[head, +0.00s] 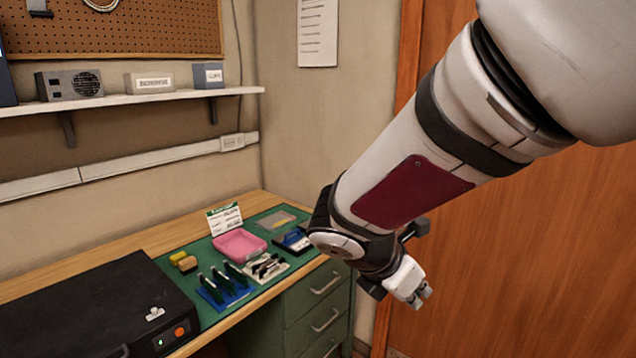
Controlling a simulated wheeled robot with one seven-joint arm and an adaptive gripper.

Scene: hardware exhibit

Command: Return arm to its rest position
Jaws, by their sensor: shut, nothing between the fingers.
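My arm (400,180) reaches in from the upper right and slants down to the left, in front of the wooden door. My gripper (422,296) is at its lower end, to the right of the workbench drawers and clear of the bench. Its fingers are small and close together, with nothing seen between them. The fingertips point downward to the right and touch nothing that I can see.
A workbench (150,237) stands at left and centre with a green mat (205,318). On it are a pink tray (239,244), a blue tool holder (222,293) and a black case (95,310). A shelf (130,101) hangs above. A wooden door (540,260) is behind my arm.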

